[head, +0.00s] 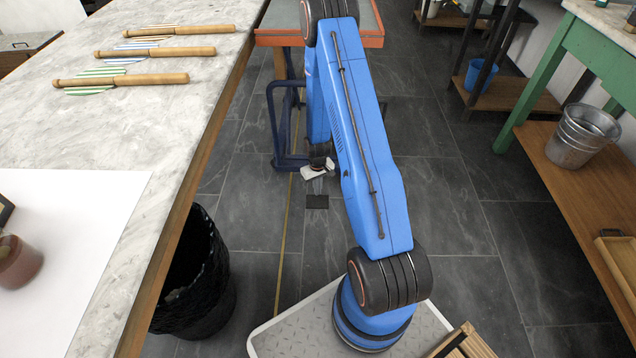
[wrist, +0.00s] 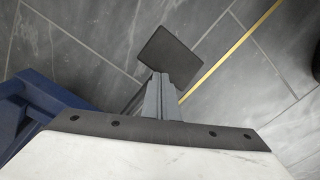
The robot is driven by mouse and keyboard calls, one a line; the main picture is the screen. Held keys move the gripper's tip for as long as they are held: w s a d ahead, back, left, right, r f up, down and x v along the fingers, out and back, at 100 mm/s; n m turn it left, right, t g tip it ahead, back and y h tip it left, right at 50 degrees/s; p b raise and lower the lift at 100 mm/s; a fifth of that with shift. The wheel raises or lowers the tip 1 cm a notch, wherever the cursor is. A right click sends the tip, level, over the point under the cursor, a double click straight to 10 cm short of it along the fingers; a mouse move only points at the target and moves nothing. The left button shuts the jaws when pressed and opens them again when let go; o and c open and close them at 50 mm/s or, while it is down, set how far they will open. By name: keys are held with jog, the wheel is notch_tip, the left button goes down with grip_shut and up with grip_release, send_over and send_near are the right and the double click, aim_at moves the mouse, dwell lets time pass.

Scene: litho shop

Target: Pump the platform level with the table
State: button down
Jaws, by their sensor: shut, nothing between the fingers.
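The lift platform (head: 372,42), grey with an orange rim, shows at the top of the head view beside the marble-topped table (head: 215,70). I cannot tell the exact height difference between them. The lift's blue tubular frame (head: 273,130) stands below the platform, and part of it shows in the wrist view (wrist: 55,95). A dark flat pedal (head: 317,202) is low near the floor; it also shows in the wrist view (wrist: 170,55). My gripper (head: 318,190) is shut and empty, pointing down at the pedal. Its grey fingers (wrist: 160,78) overlap the pedal's near edge; contact is unclear.
Several wooden-handled tools (head: 145,80) lie on the table. A black basket (head: 200,280) stands on the floor by the table. On the right are a green-legged bench (head: 560,70), a metal bucket (head: 580,135) on its lower shelf, and a blue bucket (head: 480,75). The middle floor is clear.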

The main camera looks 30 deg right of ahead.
notch_tip(320, 180, up, 9)
jog(key=shift+f, duration=0.2)
dwell(0.4)
jog(key=shift+f, duration=0.15)
jog(key=shift+f, duration=1.75)
jog(key=shift+r, duration=1.95)
